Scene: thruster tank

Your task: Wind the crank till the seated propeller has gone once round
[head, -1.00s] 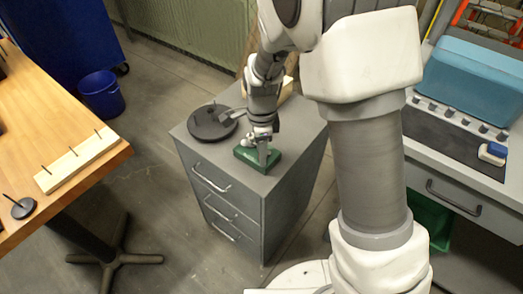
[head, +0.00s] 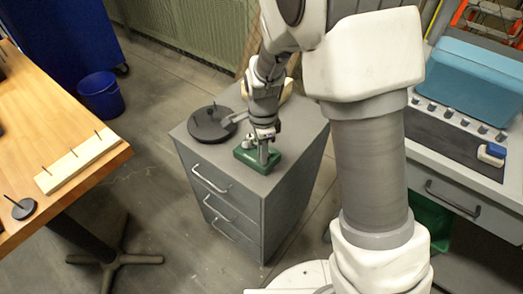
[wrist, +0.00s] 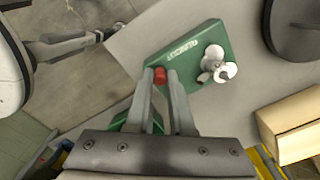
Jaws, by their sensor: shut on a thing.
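A green box (head: 243,157) with lettering on its top sits on the grey drawer cabinet. It also shows in the wrist view (wrist: 190,74). A small white propeller (wrist: 214,66) is seated on the box top, to the right of my fingers in the wrist view. A red crank knob (wrist: 160,76) is between my fingertips, at the box's near edge in the wrist view. My gripper (wrist: 161,84) is shut on this knob. In the head view my gripper (head: 263,158) points down at the box and hides the knob. The rest of the crank is hidden by the fingers.
A black round plate (head: 208,124) lies on the cabinet (head: 290,150), left of the box. A wooden block (wrist: 292,124) is close on the right in the wrist view. A wooden table (head: 70,110) with a pegged pale strip (head: 78,163) stands at left.

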